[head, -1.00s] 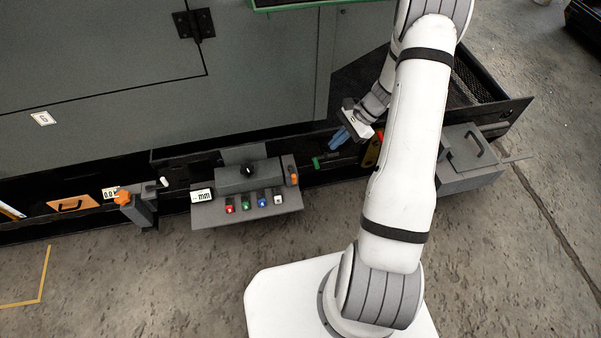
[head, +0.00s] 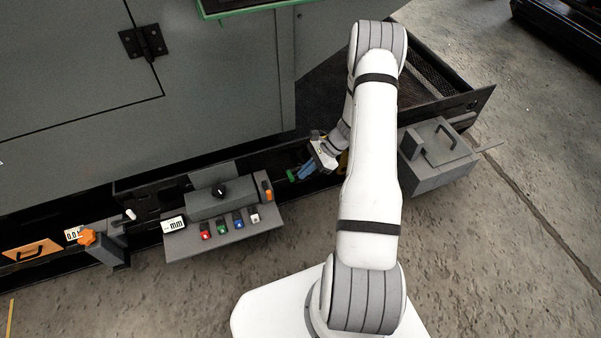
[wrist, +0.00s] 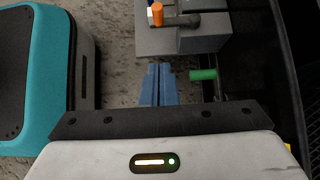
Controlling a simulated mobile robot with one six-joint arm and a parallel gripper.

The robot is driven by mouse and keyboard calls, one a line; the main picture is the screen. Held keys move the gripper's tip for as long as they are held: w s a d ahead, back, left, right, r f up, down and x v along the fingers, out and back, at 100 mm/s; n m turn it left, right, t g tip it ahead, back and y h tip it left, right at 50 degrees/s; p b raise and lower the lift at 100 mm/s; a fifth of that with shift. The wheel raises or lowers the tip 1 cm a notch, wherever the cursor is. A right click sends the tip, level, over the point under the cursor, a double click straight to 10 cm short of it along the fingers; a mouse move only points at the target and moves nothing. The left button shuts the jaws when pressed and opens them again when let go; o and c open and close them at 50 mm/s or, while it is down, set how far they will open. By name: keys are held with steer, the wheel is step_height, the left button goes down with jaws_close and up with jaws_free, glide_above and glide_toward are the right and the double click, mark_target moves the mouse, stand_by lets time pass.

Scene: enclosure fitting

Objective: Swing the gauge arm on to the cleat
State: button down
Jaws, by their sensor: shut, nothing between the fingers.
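A green-handled bar (head: 292,175) stands out at the front of the long dark tray, right of the grey control panel. It may be the gauge arm; I cannot tell for sure. Its green grip also shows in the wrist view (wrist: 203,74), just right of my fingers and apart from them in that picture. My gripper (head: 304,171) has blue fingers, shut with nothing between them; they also show in the wrist view (wrist: 158,84). In the head view they overlap the area right beside the green grip; contact cannot be told. I cannot make out the cleat with certainty.
The control panel (head: 240,238) carries coloured switches and an orange peg (head: 267,190). An orange knob (head: 87,237) on a grey post stands farther left. A grey lidded box (head: 430,178) sits right of my arm. Bare floor lies in front.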

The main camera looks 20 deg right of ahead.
steer(key=a+f+b, duration=0.2)
steer(key=a+f, duration=0.3)
steer(key=a, duration=0.4)
steer(key=shift+b, duration=0.4)
steer(key=shift+d, duration=0.1)
